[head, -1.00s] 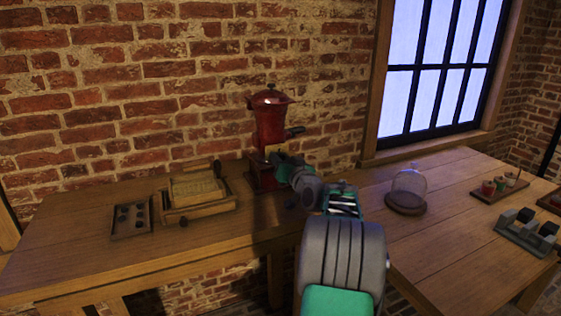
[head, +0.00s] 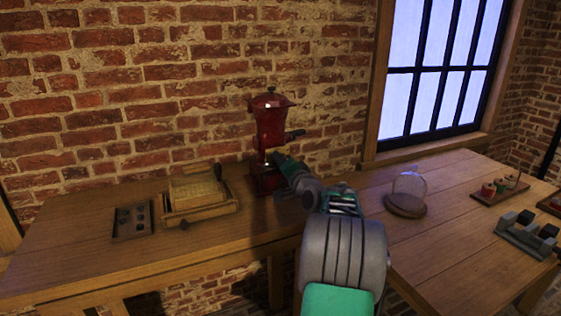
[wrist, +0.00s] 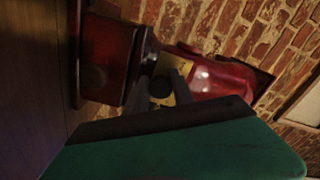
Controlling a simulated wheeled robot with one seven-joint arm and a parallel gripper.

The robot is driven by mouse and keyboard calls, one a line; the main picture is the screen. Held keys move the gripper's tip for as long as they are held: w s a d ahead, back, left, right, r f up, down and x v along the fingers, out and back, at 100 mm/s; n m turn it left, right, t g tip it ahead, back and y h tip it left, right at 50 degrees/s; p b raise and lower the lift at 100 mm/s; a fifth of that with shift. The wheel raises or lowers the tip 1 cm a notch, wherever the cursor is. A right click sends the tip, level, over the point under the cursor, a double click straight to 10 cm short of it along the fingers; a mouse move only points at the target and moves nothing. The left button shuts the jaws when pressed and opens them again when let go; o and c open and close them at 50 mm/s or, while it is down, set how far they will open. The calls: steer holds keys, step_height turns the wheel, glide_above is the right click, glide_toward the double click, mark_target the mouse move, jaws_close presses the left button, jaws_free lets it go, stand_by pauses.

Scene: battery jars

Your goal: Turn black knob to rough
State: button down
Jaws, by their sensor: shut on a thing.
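The red grinder (head: 270,122) stands upright on the wooden table against the brick wall. It lies sideways in the wrist view (wrist: 215,78), with a yellowish plate (wrist: 200,77) on its middle. The black knob (wrist: 160,87) is a dark round shape in front of that plate, between my fingertips. My gripper (head: 277,160) is shut on the black knob, low on the grinder's front. It also shows in the wrist view (wrist: 162,92). The knob is hidden by my gripper in the head view. The knob's setting marks cannot be read.
A dark round knob (wrist: 95,78) sits on the grinder's base. A side handle (head: 295,134) sticks out right. A wooden box (head: 200,200) and a dark tray (head: 132,221) lie left. A glass dome (head: 409,184) stands right. The table's front left is clear.

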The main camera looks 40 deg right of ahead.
stand_by(0.5)
steer(key=c, duration=1.1)
jaws_free()
steer(key=shift+f, duration=0.1)
steer(key=shift+f, duration=0.1)
